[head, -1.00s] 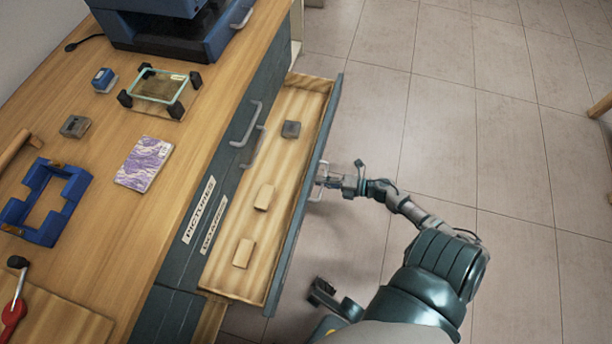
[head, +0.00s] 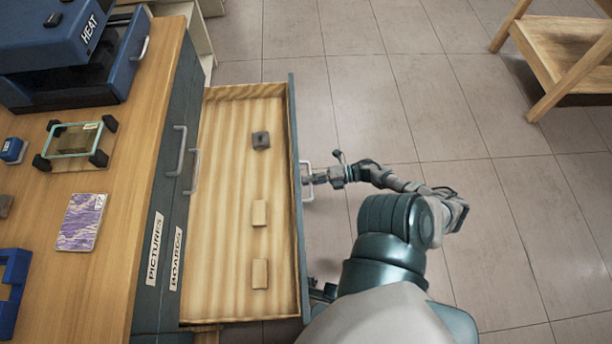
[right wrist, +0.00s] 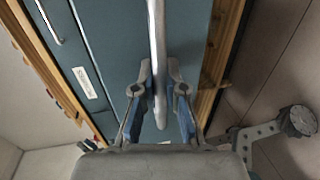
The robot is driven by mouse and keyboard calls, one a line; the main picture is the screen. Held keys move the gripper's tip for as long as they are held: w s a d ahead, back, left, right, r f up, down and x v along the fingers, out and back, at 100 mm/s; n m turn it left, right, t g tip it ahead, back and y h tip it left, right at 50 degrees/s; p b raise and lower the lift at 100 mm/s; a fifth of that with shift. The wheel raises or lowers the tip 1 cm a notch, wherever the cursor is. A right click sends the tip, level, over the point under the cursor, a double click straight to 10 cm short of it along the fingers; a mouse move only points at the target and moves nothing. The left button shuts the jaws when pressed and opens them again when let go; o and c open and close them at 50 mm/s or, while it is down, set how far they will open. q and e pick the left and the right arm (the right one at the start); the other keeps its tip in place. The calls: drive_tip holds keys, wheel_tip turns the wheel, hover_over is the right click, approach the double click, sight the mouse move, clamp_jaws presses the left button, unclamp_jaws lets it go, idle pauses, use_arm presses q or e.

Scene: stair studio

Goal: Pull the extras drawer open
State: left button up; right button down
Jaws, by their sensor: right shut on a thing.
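The drawer (head: 225,285) stands pulled well out of the cabinet, below the fronts labelled PICTURES (head: 154,248) and BOARDS (head: 176,258). Its own label cannot be read in these views. A small dark block (head: 261,140) and two tan blocks (head: 259,213) (head: 260,274) lie inside it. My right gripper (head: 314,180) is shut on the drawer's pale handle (head: 308,164), outside the dark front panel (head: 296,130). In the right wrist view its fingers (right wrist: 158,95) close around the handle bar (right wrist: 156,40).
The wooden worktop (head: 120,215) carries a blue HEAT machine (head: 60,40), a glass-topped stand (head: 75,140) and a purple patterned card (head: 82,222). A wooden stand (head: 565,50) is at the upper right. Tiled floor (head: 440,100) lies clear right of the drawer.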

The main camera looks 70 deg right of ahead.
drive_tip(key=shift+w+d+r, duration=0.1)
drive_tip(key=shift+w+d, duration=0.05)
drive_tip(key=shift+d, duration=0.25)
drive_tip(key=c, duration=1.2)
unclamp_jaws()
drive_tip(key=shift+d+f, duration=0.1)
drive_tip(key=shift+f, duration=0.15)
drive_tip(key=v, duration=1.2)
drive_tip(key=shift+f, duration=0.1)
drive_tip(key=shift+d, duration=0.1)
